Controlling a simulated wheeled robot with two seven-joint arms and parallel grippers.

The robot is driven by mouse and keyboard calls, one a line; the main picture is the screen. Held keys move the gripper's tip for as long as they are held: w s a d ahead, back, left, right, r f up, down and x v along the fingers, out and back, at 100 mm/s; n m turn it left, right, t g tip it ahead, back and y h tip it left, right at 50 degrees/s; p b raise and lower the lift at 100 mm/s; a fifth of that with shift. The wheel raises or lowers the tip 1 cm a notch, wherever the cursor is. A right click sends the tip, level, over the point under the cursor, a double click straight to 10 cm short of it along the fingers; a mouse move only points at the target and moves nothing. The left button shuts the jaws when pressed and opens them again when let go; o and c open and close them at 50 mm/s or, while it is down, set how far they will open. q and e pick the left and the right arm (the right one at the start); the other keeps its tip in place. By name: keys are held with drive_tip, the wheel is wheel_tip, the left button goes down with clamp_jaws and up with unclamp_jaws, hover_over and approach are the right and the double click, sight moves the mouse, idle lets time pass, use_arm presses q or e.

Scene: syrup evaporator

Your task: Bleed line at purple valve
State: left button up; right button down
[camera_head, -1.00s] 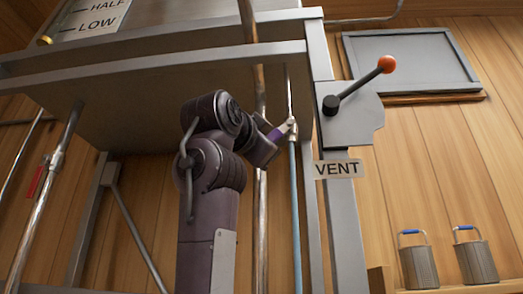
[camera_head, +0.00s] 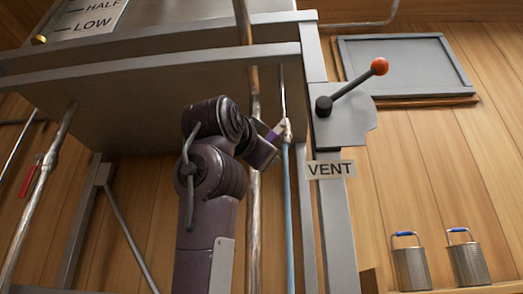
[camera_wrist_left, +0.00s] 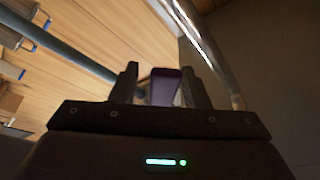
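The purple valve handle (camera_head: 272,135) is a small lever on a pale fitting on the thin blue pipe (camera_head: 288,210), under the pan. My left gripper (camera_head: 268,141) is at this handle, and the wrist hides most of the fingers in the head view. In the left wrist view, the purple handle (camera_wrist_left: 165,87) stands between the two dark fingertips of my left gripper (camera_wrist_left: 160,88). A narrow gap shows on its left side, so the fingers look open around it. My right gripper is not in view.
A grey post carries a VENT label (camera_head: 330,169) and a lever with an orange knob (camera_head: 379,66). A red-handled valve (camera_head: 30,180) is at the left. Two metal pails (camera_head: 412,267) stand at the lower right.

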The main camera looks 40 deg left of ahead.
use_arm(q)
drive_tip(key=b+v, duration=0.4)
drive_tip(key=v, duration=0.3)
drive_tip(key=shift+s, duration=0.35)
drive_tip(key=shift+d+f, duration=0.1)
drive_tip(key=shift+f, duration=0.05)
idle(0.3)
